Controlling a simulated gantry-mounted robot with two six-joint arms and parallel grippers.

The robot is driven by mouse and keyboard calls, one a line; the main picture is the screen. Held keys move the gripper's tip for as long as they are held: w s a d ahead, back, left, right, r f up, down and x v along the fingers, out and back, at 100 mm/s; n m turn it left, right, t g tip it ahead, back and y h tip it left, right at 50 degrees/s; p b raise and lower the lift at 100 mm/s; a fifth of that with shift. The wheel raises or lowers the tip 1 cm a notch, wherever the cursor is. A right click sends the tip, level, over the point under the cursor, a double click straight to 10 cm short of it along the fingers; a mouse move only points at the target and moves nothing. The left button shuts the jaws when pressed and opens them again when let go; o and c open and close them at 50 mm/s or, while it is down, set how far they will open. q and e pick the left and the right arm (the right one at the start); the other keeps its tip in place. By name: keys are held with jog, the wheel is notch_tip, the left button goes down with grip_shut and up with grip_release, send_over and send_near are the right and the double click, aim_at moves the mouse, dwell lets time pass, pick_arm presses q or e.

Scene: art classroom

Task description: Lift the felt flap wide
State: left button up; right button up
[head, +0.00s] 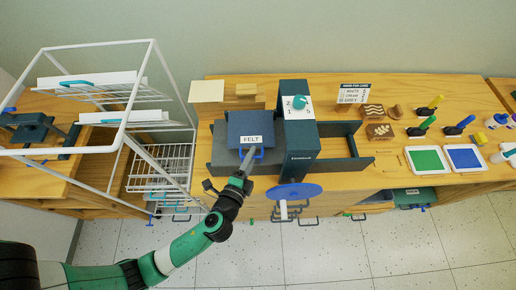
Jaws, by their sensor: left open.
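The felt flap (247,122) is a dark blue panel with a white "FELT" label. It lies on the grey bed of a small press, left of the press's dark tower (299,140). A blue handle (258,154) shows at the flap's front edge. My left gripper (248,160) is open at this handle, reaching in from the front. I cannot tell whether its fingers are around the handle or touching it. My right gripper is not in view.
A blue wheel (291,196) with a pale handle sticks out at the press's front. A white wire rack (160,165) stands left of the press. Stamps, ink pads (465,158) and a card (354,93) occupy the right of the wooden table.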

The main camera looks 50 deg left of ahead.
pick_arm(q)
jog(key=shift+w+a+f, duration=0.1)
jog(key=shift+w+a, duration=0.1)
jog(key=shift+w, duration=0.25)
jog(key=shift+s, duration=0.1)
jog(key=shift+c, duration=0.8)
grip_shut()
